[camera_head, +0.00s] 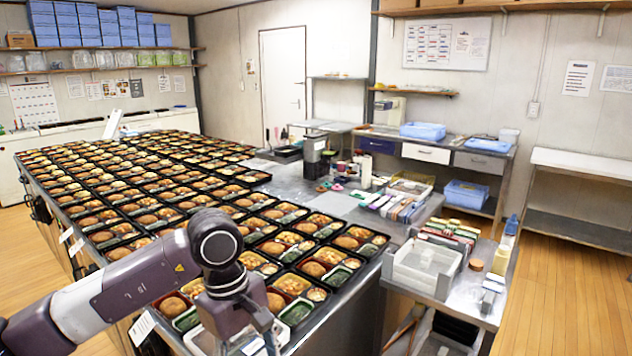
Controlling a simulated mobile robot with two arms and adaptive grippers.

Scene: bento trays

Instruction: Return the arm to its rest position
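My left arm (130,290) comes in from the lower left and reaches over the near end of the bento table. Its wrist bends down, and the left gripper (256,338) is at the bottom edge of the picture, partly cut off. Its fingertips do not show clearly, so I cannot tell whether it is open or shut or holds anything. Near it are filled black bento trays (292,284) with brown patties and green and orange food. The arm hides some of the near trays. My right gripper is not in view.
Many filled trays cover the long table. To its right, a side counter holds a white bin (425,265), small boxes (450,233) and bottles. Blue crates (423,131) stand on the back bench. Wooden floor (572,290) is clear at the right.

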